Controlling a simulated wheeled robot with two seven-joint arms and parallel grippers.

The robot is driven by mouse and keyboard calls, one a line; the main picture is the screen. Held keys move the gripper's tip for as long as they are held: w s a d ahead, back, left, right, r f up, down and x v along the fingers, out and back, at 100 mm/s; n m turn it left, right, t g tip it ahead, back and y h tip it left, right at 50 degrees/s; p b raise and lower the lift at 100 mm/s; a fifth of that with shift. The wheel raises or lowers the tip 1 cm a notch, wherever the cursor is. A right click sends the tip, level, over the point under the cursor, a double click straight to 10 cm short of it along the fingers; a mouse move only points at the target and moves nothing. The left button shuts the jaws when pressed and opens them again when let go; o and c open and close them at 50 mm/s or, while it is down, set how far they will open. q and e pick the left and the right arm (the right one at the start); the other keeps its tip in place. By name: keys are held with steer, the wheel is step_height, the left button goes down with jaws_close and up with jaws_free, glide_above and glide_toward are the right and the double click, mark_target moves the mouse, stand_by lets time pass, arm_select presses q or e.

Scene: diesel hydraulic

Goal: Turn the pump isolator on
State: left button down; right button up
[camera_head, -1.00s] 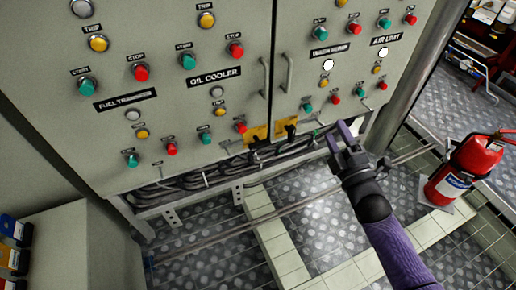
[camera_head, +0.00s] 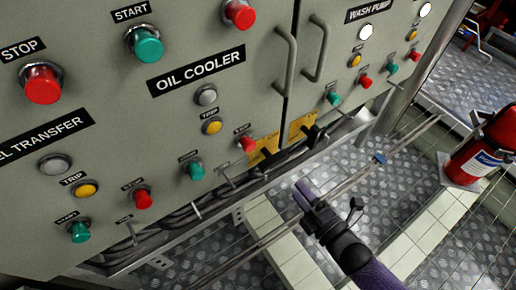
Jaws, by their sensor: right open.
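The grey control cabinet (camera_head: 225,110) fills the left and middle of the view. Two yellow plates sit low on it, a left one (camera_head: 262,149) and a right one (camera_head: 296,126), each with a black handle or lever. I cannot read which of them is the pump isolator, nor tell their on or off position. My right gripper (camera_head: 328,199) is open and empty, with its fingers spread. It is in front of the cabinet, below and apart from the yellow plates in the picture. My left gripper is not in view.
Two vertical door handles (camera_head: 318,50) and several red, green and yellow buttons stick out from the cabinet. Cables run below it. A thin rail (camera_head: 385,155) crosses behind my right gripper. A red fire extinguisher (camera_head: 485,148) stands at right on the tread-plate and tiled floor.

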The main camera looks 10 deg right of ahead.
mark_target(276, 165)
steer(key=b+x, duration=0.2)
steer(key=x, duration=0.2)
steer(key=b+x, duration=0.1)
steer(key=x, duration=0.4)
steer(key=shift+f+b, duration=0.25)
steer(key=shift+b, duration=0.15)
steer(key=shift+w+a+r, duration=0.15)
steer(key=shift+w, duration=0.15)
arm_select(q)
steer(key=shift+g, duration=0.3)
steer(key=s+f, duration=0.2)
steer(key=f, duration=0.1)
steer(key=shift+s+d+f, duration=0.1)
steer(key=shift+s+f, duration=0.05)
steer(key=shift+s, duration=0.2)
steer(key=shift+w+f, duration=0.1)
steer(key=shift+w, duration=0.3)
arm_select(e)
jaws_close()
